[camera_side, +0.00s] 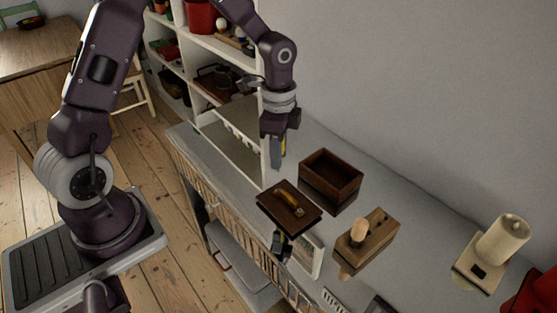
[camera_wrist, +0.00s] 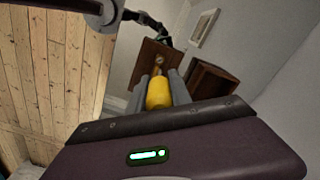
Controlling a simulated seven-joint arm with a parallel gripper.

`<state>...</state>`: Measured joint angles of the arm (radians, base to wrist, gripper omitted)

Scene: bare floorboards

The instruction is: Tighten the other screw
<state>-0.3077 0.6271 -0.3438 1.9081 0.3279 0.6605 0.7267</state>
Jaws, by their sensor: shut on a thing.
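My gripper (camera_side: 277,148) points down above the counter, behind and left of a dark wooden board. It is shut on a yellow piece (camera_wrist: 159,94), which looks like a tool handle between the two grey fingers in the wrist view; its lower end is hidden. The board also shows in the wrist view (camera_wrist: 147,72), ahead of the fingers. The screws are too small to tell apart. The held piece appears apart from the board.
An open dark wooden box (camera_side: 316,182) stands behind the board. A wooden block (camera_side: 378,244) with a pale-handled tool (camera_side: 359,231) is at its right. A black jointed device (camera_side: 281,244) is at the board's front edge. A cream cylindrical device (camera_side: 502,242) stands far right. Shelves (camera_side: 203,57) rise behind.

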